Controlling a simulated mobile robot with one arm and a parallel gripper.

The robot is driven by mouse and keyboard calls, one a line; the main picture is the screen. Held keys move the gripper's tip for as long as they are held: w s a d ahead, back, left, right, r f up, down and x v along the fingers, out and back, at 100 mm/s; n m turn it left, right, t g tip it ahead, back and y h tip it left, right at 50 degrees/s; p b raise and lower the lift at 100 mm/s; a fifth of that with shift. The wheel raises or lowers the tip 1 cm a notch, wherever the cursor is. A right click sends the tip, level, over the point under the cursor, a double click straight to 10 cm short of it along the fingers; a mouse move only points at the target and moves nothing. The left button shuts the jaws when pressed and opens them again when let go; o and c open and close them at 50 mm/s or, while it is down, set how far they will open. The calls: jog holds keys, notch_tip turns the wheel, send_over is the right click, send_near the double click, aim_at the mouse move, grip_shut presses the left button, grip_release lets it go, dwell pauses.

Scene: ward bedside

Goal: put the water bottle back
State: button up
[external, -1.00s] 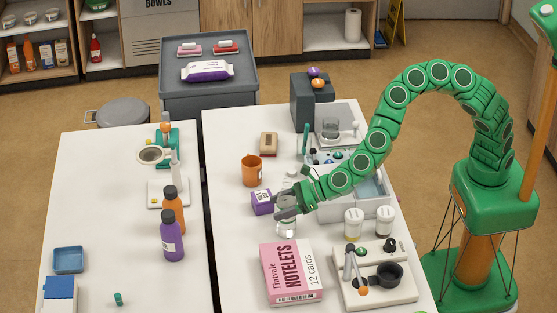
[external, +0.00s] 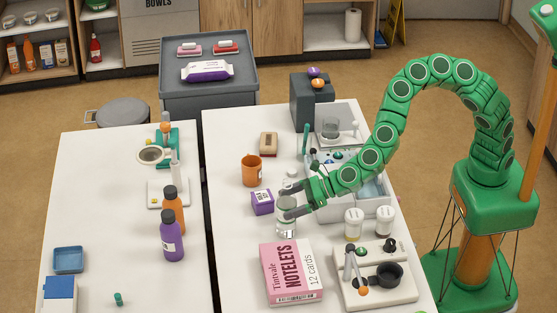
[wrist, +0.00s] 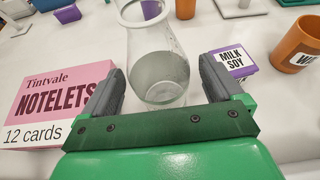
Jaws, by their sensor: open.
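The water bottle (external: 286,229) is clear and stands upright on the white table, left of my arm. It also shows in the wrist view (wrist: 158,48), with a wide rim and a narrower neck. My gripper (external: 283,207) is open, with one finger on each side of the bottle. In the wrist view my gripper (wrist: 162,70) shows gaps between the fingers and the bottle's lower body. Part of the bottle is hidden behind the fingers in the external view.
A pink Notelets box (external: 290,272) stands close in front. A purple Milk Soy box (external: 262,202) and an orange mug (external: 252,170) are close by on the left and behind. A compartment tray (external: 352,211) and two lidded jars (external: 354,223) crowd the right.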

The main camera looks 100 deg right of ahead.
jog(key=v, duration=0.9)
jog(key=shift+r, duration=0.1)
